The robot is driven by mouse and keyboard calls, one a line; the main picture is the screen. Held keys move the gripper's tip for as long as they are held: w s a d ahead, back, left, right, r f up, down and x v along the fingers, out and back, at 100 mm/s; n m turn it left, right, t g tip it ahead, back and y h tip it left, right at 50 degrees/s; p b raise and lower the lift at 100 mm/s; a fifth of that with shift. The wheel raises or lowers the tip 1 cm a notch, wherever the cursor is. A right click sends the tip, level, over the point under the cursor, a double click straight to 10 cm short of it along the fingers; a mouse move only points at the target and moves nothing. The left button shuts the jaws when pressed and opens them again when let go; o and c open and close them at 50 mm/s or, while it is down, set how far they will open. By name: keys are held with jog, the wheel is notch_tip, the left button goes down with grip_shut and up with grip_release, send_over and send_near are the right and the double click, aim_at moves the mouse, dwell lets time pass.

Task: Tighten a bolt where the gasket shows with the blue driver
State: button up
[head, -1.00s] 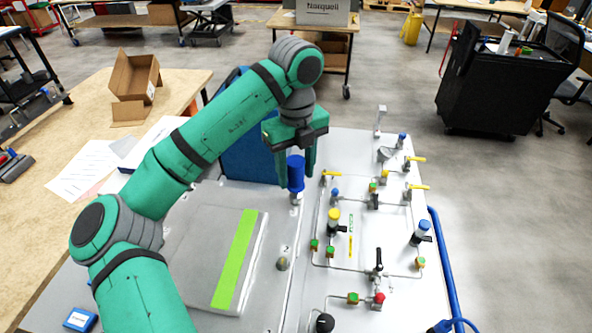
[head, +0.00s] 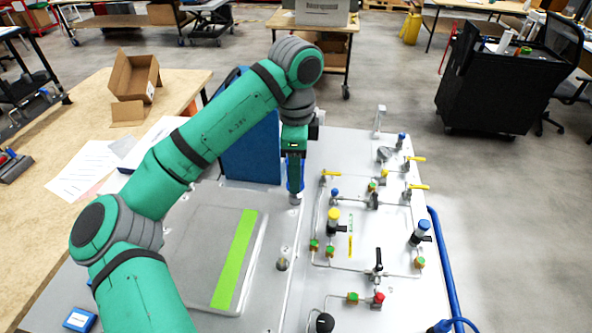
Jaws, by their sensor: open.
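The blue driver (head: 301,180) stands upright at the back edge of the grey plate, mostly hidden behind a finger of my gripper. Its lower end meets a silver bolt or stud (head: 295,199). My gripper (head: 295,183) points down over the driver, fingers open, one in front of the handle; the far finger is hidden. A second bolt (head: 282,264) stands nearer on the plate, beside a small label. I cannot make out a gasket at this size.
A grey lid with a green stripe (head: 235,262) lies to the left. A panel with thin tubing, yellow-handled valves (head: 416,187) and coloured fittings fills the right. A dark blue upright panel (head: 250,150) stands behind my arm. A blue hose (head: 440,260) runs along the right edge.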

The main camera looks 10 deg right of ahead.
grip_shut()
jog(key=m, duration=0.4)
jog(key=shift+m, duration=0.4)
jog(key=m, duration=0.5)
grip_release()
grip_shut()
